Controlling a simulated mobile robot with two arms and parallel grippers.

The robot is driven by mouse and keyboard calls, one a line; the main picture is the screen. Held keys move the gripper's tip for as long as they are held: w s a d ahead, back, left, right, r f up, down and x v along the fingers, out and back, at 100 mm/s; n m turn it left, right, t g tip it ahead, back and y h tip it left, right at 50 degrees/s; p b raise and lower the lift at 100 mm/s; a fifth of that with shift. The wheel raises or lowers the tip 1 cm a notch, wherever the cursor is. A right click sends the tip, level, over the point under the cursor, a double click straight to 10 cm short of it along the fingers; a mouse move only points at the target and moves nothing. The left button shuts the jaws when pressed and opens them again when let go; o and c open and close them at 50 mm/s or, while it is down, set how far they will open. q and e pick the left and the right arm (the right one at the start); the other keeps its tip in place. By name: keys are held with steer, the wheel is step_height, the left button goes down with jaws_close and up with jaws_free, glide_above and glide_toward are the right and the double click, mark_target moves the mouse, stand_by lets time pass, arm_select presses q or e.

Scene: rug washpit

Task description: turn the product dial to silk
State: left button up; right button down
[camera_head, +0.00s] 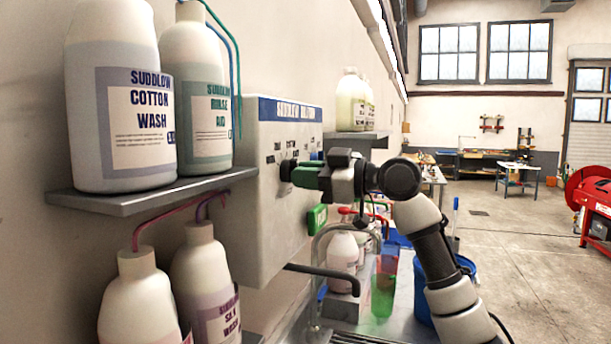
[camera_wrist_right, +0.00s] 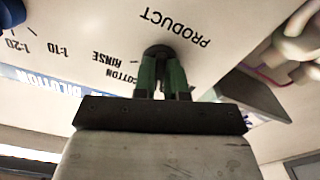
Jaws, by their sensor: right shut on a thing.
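The white dispenser panel (camera_head: 262,225) hangs on the left wall with a blue header. Its black product dial (camera_head: 286,170) sticks out of the front face; it also shows in the right wrist view (camera_wrist_right: 158,51), beside the word PRODUCT. My right gripper (camera_head: 293,173) is shut on this dial, its green fingers (camera_wrist_right: 160,75) on either side of the knob. COTTON and RINSE marks are readable near the dial in the wrist view. The silk mark is not readable, and the dial's pointer is hidden by the fingers. My left gripper is not in view.
Cotton wash (camera_head: 135,100) and rinse aid (camera_head: 200,100) bottles stand on a grey shelf (camera_head: 150,192) at left. A silk wash bottle (camera_head: 207,285) is below. A second, blue knob (camera_wrist_right: 10,12) is in the wrist view's corner. A blue bucket (camera_head: 462,280) stands behind my right arm.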

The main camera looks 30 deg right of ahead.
steer(key=c, duration=1.2)
jaws_free()
steer(key=shift+s+d, duration=0.1)
steer(key=shift+b+v, duration=2.1)
steer(key=shift+v, duration=3.25)
